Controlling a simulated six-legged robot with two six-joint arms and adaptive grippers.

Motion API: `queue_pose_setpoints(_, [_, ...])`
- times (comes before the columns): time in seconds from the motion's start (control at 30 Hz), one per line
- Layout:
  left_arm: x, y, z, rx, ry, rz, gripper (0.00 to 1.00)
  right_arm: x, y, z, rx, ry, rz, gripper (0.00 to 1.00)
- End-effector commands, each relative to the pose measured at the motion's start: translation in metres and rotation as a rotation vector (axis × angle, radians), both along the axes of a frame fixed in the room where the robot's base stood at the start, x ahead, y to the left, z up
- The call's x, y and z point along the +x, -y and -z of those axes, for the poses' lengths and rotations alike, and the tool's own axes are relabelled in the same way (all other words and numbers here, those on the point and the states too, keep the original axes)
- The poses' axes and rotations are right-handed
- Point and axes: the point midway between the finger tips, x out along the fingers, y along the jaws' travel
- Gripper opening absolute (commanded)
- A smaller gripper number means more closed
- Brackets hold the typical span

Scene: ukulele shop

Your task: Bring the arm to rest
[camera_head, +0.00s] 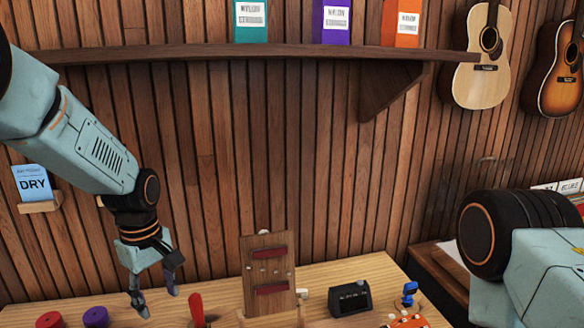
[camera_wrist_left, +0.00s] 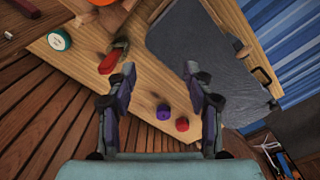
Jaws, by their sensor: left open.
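My left arm comes in from the left in the head view. Its gripper (camera_head: 153,292) points down above the left part of the wooden workbench (camera_head: 230,285), open and empty. In the left wrist view the two fingers of the left gripper (camera_wrist_left: 158,85) are spread apart with nothing between their tips. My right arm shows at the right edge of the head view, but its gripper is out of the picture.
Below the left gripper are a red knob (camera_head: 50,320), a purple knob (camera_head: 96,317) and a red-handled tool (camera_head: 197,311). A wooden stand (camera_head: 268,272), black box (camera_head: 350,298) and blue clip (camera_head: 409,293) stand further right. A shelf (camera_head: 250,53) runs above. A grey mat (camera_wrist_left: 205,55) lies on the bench.

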Motion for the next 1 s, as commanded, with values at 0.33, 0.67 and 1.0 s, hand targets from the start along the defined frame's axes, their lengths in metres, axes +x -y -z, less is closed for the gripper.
queue_pose_setpoints(0.33, [-0.021, 0.006, 0.058, -0.009, -0.007, 0.118, 0.52, 0.0, 0.0, 0.0, 0.0, 0.0, 0.0, 0.5])
queue_pose_setpoints(0.67, [-0.096, 0.018, 0.157, -0.025, -0.009, 0.369, 0.52, 0.0, 0.0, 0.0, 0.0, 0.001, 0.0, 0.5])
queue_pose_setpoints(1.0, [-0.251, 0.028, 0.238, -0.025, -0.006, 0.758, 0.52, 0.0, 0.0, 0.0, 0.0, 0.0, 0.0, 0.5])
